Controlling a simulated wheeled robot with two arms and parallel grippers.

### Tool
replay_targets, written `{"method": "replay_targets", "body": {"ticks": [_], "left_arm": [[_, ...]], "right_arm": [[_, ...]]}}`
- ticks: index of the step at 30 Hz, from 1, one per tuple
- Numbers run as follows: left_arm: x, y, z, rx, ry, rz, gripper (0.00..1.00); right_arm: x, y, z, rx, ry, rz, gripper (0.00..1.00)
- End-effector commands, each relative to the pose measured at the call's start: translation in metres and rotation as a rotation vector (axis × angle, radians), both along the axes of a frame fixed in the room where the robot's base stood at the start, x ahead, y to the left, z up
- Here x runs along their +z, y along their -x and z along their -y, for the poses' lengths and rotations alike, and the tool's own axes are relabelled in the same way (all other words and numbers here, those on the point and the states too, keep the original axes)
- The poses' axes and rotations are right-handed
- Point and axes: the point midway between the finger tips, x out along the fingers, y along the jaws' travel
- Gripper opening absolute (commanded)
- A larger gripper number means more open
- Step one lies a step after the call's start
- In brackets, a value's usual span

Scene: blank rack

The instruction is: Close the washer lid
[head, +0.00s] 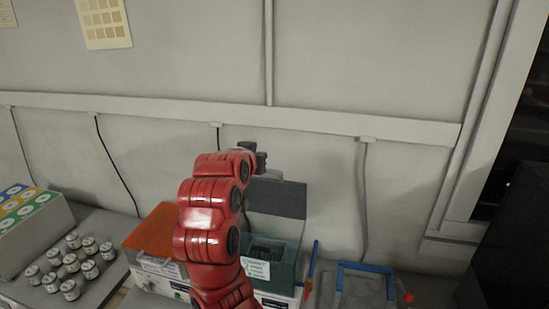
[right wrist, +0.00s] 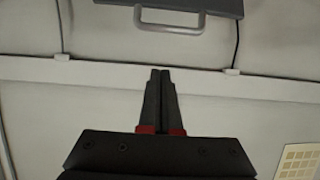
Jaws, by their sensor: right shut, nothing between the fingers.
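The washer (head: 282,228) is a dark teal box with an open top and a white label on its front. Its dark grey lid (head: 278,196) stands raised at the back, and my arm covers part of its left side. A grey handle (right wrist: 170,27) shows on the lid's edge in the right wrist view. My right gripper (head: 260,157) is above the lid's top edge, at its left end. In the right wrist view the gripper's fingers (right wrist: 160,74) are together and empty, apart from the handle. My left gripper is out of view.
An orange-lidded unit (head: 152,232) stands left of the washer, partly behind my arm. Several small jars (head: 88,245) and a box with coloured panels (head: 35,230) are farther left. A blue-edged tray (head: 365,267) lies to the right. The wall (head: 330,60) is behind.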

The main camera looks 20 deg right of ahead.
Motion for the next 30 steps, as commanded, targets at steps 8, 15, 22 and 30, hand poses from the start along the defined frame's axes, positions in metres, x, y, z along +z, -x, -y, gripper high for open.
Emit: {"method": "replay_targets", "body": {"ticks": [8,15,22,30], "left_arm": [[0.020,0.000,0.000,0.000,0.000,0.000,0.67],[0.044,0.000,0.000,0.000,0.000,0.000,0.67],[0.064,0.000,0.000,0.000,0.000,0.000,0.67],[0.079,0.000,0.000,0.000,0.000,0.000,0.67]], "right_arm": [[-0.009,-0.022,0.017,-0.007,-0.007,-0.015,0.00],[-0.026,-0.058,0.042,-0.006,-0.008,-0.012,0.00],[-0.041,-0.067,0.044,0.001,-0.009,-0.007,0.00],[-0.053,-0.050,0.034,-0.001,-0.009,-0.006,0.00]]}}
